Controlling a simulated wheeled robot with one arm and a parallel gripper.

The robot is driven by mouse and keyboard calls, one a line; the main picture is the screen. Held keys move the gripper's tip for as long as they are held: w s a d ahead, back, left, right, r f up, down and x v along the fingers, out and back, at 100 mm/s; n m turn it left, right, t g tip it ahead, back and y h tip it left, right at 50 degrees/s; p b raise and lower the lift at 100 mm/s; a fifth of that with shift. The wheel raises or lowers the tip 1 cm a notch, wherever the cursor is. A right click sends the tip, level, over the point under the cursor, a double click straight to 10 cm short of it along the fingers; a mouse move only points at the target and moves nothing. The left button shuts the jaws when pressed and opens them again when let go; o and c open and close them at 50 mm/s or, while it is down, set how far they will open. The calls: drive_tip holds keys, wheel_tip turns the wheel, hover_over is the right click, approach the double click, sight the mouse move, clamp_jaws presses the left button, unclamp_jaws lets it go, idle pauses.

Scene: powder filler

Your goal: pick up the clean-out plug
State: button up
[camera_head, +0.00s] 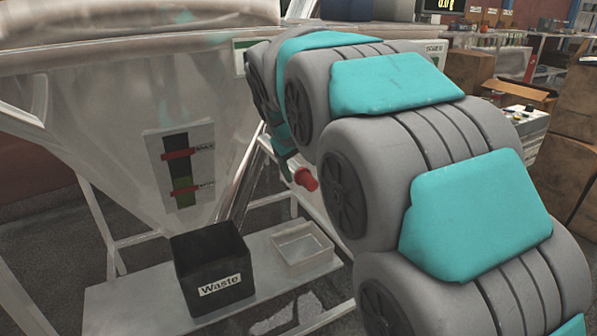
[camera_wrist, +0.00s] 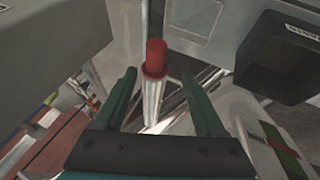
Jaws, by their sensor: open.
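The red clean-out plug (camera_head: 306,179) shows in the head view just left of my arm, near the white frame bars. In the wrist view the plug (camera_wrist: 155,58) stands out red in the upper middle, in front of a pale bar. My gripper (camera_wrist: 159,77) is open and empty, its two dark green fingers spread either side of the plug's line. The plug appears at or a little beyond the fingertips; I cannot tell the exact gap. In the head view my arm hides most of the gripper.
A black waste bin (camera_head: 213,272) and a small clear tray (camera_head: 303,247) stand on a pale shelf (camera_head: 130,300) below the hopper (camera_head: 110,120). A gauge label (camera_head: 181,165) is on the hopper. White frame bars run close around the plug. Cardboard boxes (camera_head: 578,100) stand at right.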

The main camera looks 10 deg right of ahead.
sight(307, 178)
drive_tip(key=x, duration=0.6)
drive_tip(key=shift+d+r+p, duration=0.15)
drive_tip(key=shift+d+p, duration=0.2)
clamp_jaws()
idle(0.3)
